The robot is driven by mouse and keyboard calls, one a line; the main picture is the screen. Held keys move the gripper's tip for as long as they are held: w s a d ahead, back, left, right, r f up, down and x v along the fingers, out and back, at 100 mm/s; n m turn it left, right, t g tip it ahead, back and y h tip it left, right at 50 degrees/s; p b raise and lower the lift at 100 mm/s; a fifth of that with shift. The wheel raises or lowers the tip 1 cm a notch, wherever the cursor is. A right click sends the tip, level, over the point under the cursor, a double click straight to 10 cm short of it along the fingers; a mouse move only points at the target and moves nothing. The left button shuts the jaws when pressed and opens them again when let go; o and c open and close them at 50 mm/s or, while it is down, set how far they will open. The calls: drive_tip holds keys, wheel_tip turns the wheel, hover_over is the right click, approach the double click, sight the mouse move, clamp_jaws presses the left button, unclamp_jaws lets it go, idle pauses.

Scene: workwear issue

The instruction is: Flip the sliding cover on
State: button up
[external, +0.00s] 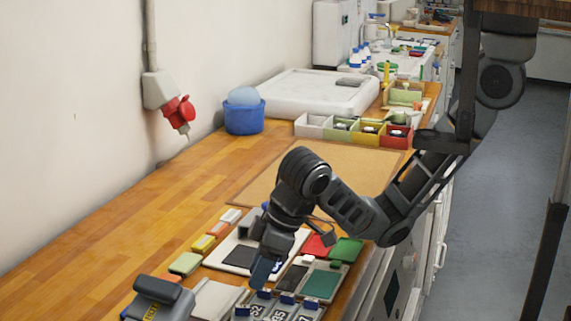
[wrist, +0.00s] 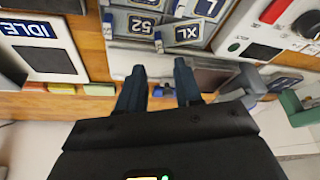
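My gripper (wrist: 159,68) points down over the panels at the near end of the bench, its two dark blue fingers apart with nothing held. In the external view my gripper (external: 264,272) hangs low beside a white board (external: 216,257) with a dark rectangle. A small blue knob (wrist: 163,91) shows between the fingers in the wrist view; I cannot tell whether they touch it. A dark panel (external: 292,278) and a green panel (external: 320,285) lie right of my gripper. I cannot tell which part is the sliding cover, or its position.
Numbered label plates (external: 280,313) lie close in front of my gripper. An IDLE sign (wrist: 30,30) is at the wrist view's left. Small coloured blocks (external: 203,243) line the left. A blue tub (external: 244,117) and several bins (external: 312,126) stand farther back. The bench's left side is clear.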

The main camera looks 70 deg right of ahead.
drive_tip(key=shift+w+a+r, duration=0.1)
drive_tip(key=shift+a+r, duration=0.05)
drive_tip(key=shift+r, duration=0.25)
drive_tip(key=shift+w+a+r, duration=0.1)
drive_tip(key=shift+r, duration=0.3)
drive_tip(key=c, duration=0.6)
drive_tip(key=shift+r, duration=0.35)
drive_tip(key=w+d+r+m+g+y, duration=0.1)
drive_tip(key=w+d+r+m+y, duration=0.2)
drive_tip(key=d, duration=0.5)
drive_tip(key=w+d+r+m+y, duration=0.1)
drive_tip(key=w+d+y, duration=0.2)
drive_tip(key=w+d, duration=0.35)
drive_tip(key=w+d+r+m+g+y, duration=0.1)
drive_tip(key=w+d+r+y, duration=0.15)
drive_tip(key=d, duration=0.75)
drive_tip(key=s+d+f+m+t+y, duration=0.1)
drive_tip(key=s+d+m+t, duration=0.15)
drive_tip(key=d, duration=0.55)
drive_tip(key=s+d+f+m+t+y+b, duration=0.1)
drive_tip(key=s+d+f+m+t, duration=0.15)
drive_tip(key=d, duration=0.65)
drive_tip(key=s+d+f+m+t+y, duration=0.1)
drive_tip(key=s+d+t, duration=0.15)
drive_tip(key=d, duration=0.55)
wheel_tip(320, 180, down, 6)
drive_tip(key=shift+w+a, duration=0.3)
